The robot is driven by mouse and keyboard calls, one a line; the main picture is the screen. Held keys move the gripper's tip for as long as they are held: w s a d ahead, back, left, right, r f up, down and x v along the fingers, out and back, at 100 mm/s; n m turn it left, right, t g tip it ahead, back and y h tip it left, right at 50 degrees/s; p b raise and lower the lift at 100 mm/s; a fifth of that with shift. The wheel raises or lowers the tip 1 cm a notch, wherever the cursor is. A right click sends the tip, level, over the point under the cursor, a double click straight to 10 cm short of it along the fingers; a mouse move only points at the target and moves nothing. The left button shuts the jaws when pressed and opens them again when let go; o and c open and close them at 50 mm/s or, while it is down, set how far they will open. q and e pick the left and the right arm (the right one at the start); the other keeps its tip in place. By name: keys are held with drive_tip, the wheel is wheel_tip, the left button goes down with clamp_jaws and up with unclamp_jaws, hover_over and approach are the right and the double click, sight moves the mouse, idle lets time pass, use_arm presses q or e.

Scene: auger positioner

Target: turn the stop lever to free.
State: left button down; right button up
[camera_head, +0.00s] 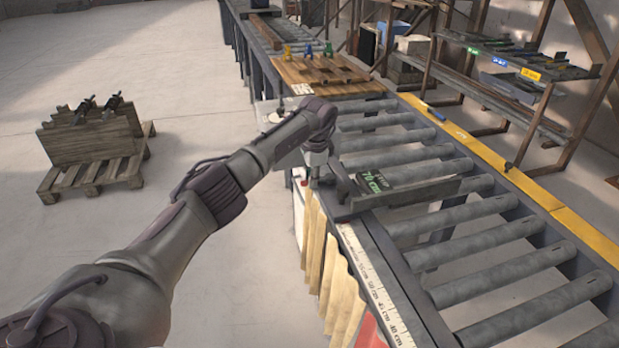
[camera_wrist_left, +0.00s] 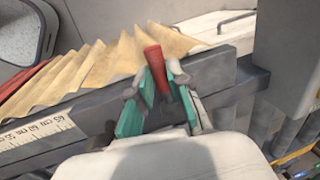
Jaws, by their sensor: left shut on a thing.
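The stop lever (camera_wrist_left: 155,60) shows in the left wrist view as a red tapered handle between teal finger pads. My left gripper (camera_wrist_left: 161,82) is shut on it, with one pad on each side. In the head view, my left gripper (camera_head: 314,180) reaches down at the near-left end of the stop on the conveyor's left rail. The lever itself is mostly hidden there by the gripper. My right gripper is not in view.
A ruler strip (camera_head: 372,284) runs along the left rail, above a pleated tan cover (camera_head: 335,270). Rollers (camera_head: 480,263) fill the conveyor to the right. A wooden board with coloured clamps (camera_head: 318,72) lies farther back. A loaded pallet (camera_head: 95,175) stands on the open floor at left.

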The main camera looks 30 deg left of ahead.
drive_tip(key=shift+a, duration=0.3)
use_arm(q)
drive_tip(key=c, duration=1.3)
unclamp_jaws()
drive_tip(key=shift+o, duration=1)
wheel_tip(320, 180, up, 12)
drive_tip(key=s+d, duration=0.1)
drive_tip(key=shift+s+d+f, duration=0.15)
drive_tip(key=shift+s+d, duration=0.1)
drive_tip(key=shift+d, duration=0.15)
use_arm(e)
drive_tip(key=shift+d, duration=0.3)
